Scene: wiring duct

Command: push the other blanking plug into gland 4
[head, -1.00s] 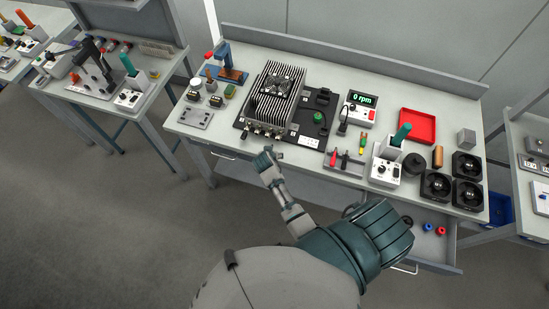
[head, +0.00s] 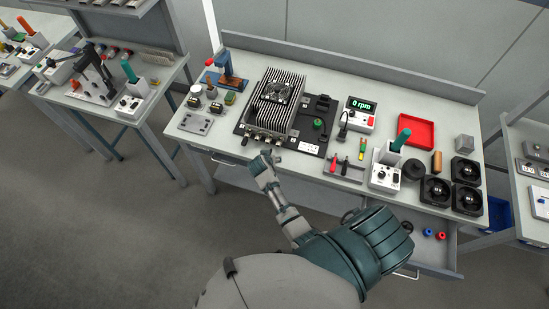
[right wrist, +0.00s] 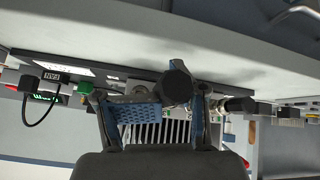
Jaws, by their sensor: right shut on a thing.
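The finned grey unit (head: 276,100) stands on a black plate on the bench, with a row of cable glands (head: 262,137) along its front edge. I cannot read which gland is number 4. My right gripper (head: 265,160) is just in front of this row, near the bench's front edge. In the right wrist view its blue fingers (right wrist: 165,105) are shut on a round black plug (right wrist: 177,83). A gland (right wrist: 238,104) shows to the right of the fingers. The plug hides what lies directly behind it, so contact cannot be told. My left gripper is not in view.
A drawer (head: 440,256) stands open at the bench's lower right, with blue and red rings inside. A red tray (head: 416,131), black fans (head: 436,189), a speed display (head: 362,106) and a probe stand (head: 344,168) are right of the unit. The floor at left is clear.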

